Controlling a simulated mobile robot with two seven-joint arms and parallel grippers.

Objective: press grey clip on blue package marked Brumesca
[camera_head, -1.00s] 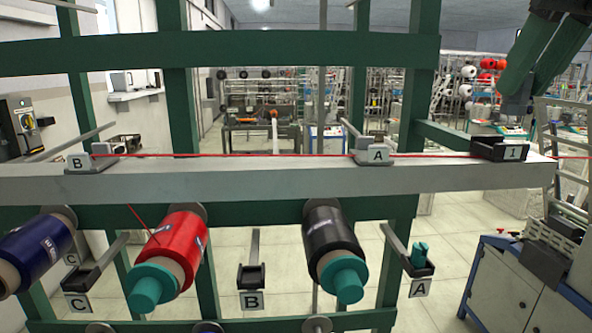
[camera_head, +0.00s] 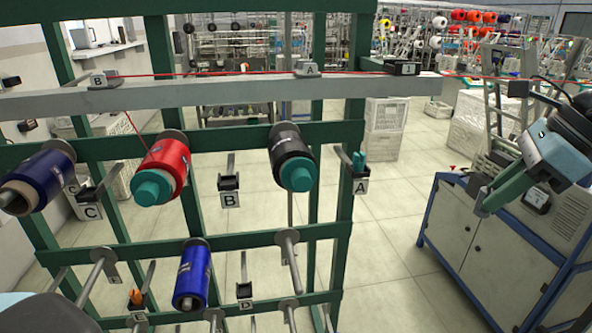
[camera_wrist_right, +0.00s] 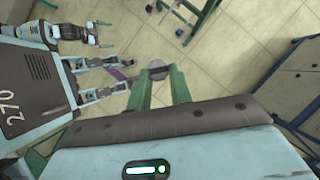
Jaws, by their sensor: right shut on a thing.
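A blue package (camera_head: 193,274) sits on a lower peg of the green rack. A darker blue package (camera_head: 40,176) sits on an upper peg at the left. Both carry pale labels too small to read. My right gripper (camera_head: 484,207) is at the right in front of the cabinet, well away from both packages. In the right wrist view its green fingers (camera_wrist_right: 160,82) are shut on a small round grey piece (camera_wrist_right: 157,69), apparently the grey clip. My left gripper's fingers are not seen; only part of my arm shows at bottom left.
A red package (camera_head: 160,168) and a black package (camera_head: 292,160) sit on upper pegs. A grey rail (camera_head: 220,92) with a red thread crosses above. A blue-framed cabinet (camera_head: 462,225) stands at right. Floor is clear between rack and cabinet.

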